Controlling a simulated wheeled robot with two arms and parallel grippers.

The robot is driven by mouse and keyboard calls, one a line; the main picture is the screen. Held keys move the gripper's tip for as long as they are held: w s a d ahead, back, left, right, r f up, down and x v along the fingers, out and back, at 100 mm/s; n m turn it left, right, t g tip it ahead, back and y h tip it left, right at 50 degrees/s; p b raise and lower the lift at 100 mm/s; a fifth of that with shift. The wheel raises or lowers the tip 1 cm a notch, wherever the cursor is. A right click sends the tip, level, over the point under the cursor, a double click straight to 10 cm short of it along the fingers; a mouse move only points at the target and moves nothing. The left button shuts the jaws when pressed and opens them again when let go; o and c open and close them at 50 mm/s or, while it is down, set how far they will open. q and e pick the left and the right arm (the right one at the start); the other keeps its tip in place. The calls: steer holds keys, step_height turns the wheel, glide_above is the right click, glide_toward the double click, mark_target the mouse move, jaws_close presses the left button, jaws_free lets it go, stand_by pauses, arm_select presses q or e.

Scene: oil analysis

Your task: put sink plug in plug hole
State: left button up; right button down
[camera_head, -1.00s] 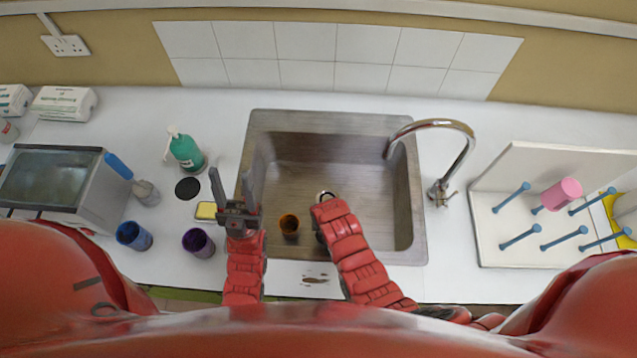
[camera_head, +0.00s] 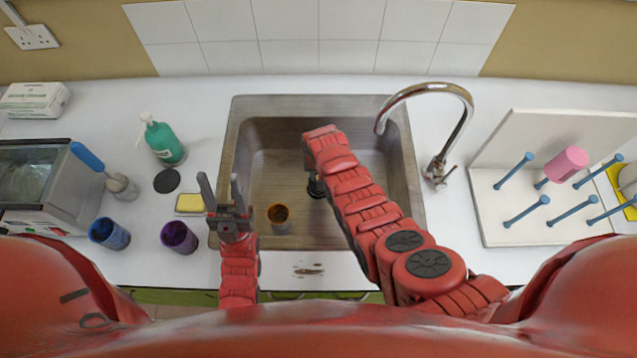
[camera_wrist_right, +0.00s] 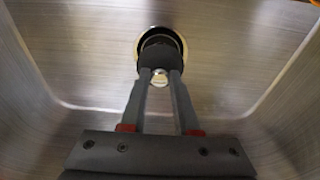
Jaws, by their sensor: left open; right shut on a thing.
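In the right wrist view my right gripper (camera_wrist_right: 160,75) is shut on the black sink plug (camera_wrist_right: 160,56), with a silver knob between the fingertips. The plug overlaps the plug hole (camera_wrist_right: 184,45), whose bright rim and dark opening show around its far side. I cannot tell if the plug is touching the hole or above it. In the head view the right arm covers most of that gripper; a dark part (camera_head: 316,188) shows beneath it. The sink (camera_head: 265,170) lies under the right arm. My left gripper (camera_head: 220,182) is open and empty over the sink's left edge.
An orange-brown cup (camera_head: 279,216) stands in the sink near the left gripper. The tap (camera_head: 462,120) arches over the sink's right side. A yellow sponge (camera_head: 190,203), black disc (camera_head: 167,180), green bottle (camera_head: 163,143) and purple cup (camera_head: 179,237) are left; a peg rack (camera_head: 490,230) is right.

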step_height(320, 180, down, 4)
steer(key=shift+r+b, duration=0.15)
steer(key=shift+b, duration=0.85)
steer(key=shift+r, duration=0.1)
steer(key=c, duration=1.1)
jaws_free()
steer(key=shift+f, duration=0.2)
steer(key=o, duration=0.5)
steer(key=shift+c, duration=0.2)
steer(key=shift+r, duration=0.1)
